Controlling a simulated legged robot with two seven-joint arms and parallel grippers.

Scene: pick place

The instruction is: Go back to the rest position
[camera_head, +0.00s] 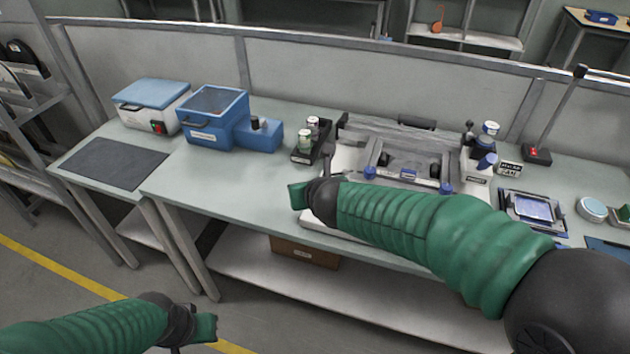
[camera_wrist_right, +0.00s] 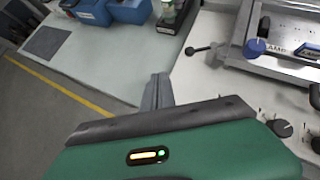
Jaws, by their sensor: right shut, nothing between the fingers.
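My right gripper (camera_head: 298,196) is at the end of the green-sleeved arm that reaches in from the right in the head view. It is over the front part of the workbench, left of the clamp fixture. In the right wrist view its fingers (camera_wrist_right: 157,92) are together with nothing between them. My left gripper (camera_head: 207,327) is low at the bottom left of the head view, in front of the bench over the floor. It is small and seen from the side, so its jaw opening cannot be made out.
The workbench (camera_head: 215,200) carries a blue box (camera_head: 212,115), a black holder with small bottles (camera_head: 307,140), and a metal fixture with blue knobs (camera_head: 408,165). A white box with a blue lid (camera_head: 150,105) stands farther left. The bench surface left of my right gripper is clear.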

